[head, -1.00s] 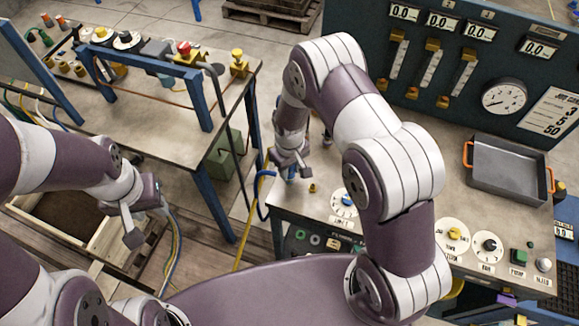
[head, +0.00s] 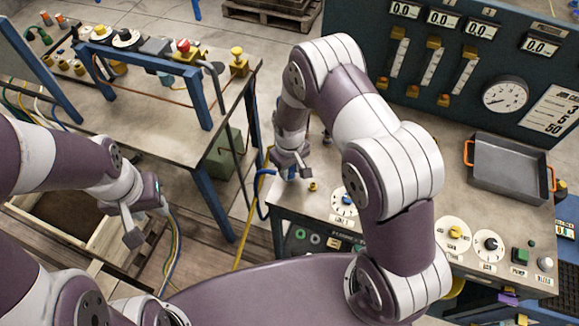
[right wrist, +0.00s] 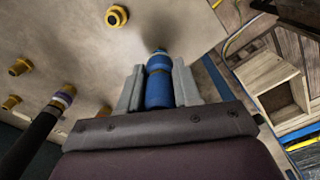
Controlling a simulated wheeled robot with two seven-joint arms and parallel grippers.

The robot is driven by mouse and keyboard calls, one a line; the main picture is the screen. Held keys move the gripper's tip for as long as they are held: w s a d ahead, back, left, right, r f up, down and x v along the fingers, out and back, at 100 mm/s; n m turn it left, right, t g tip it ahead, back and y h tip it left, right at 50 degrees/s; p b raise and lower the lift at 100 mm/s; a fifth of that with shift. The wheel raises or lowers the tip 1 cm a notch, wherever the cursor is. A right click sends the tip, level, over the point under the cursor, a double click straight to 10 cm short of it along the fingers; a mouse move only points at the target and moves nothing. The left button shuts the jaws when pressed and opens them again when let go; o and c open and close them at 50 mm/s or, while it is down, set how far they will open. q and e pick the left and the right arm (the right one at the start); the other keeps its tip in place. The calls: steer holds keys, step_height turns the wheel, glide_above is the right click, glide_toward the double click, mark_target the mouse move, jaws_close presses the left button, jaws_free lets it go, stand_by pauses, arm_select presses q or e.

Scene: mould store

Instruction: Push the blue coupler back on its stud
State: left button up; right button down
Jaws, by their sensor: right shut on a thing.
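The blue coupler (right wrist: 159,88) sits between the fingers of my right gripper (right wrist: 158,92) in the right wrist view, and the gripper is shut on it. Its far end points at the pale table surface, where a dark, narrow tip shows. I cannot tell how far it sits on its stud. In the head view my right gripper (head: 292,170) is low at the left end of the bench, and the coupler is mostly hidden there. My left gripper (head: 146,222) hangs at the left, empty, its fingers apart.
Brass fittings (right wrist: 116,16) stand on the bench surface around the coupler, with a black hose (right wrist: 38,130) to the left in the wrist view. A grey tray (head: 508,170) lies on the bench at right. A second table (head: 150,110) stands at left, with a gap between.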

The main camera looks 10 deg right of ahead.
steer(key=shift+f, duration=0.45)
steer(key=shift+f+b, duration=0.6)
steer(key=shift+b, duration=0.05)
stand_by(1.2)
steer(key=c, duration=0.7)
jaws_free()
step_height(320, 180, up, 13)
steer(key=shift+f+b, duration=0.2)
steer(key=shift+b, duration=0.95)
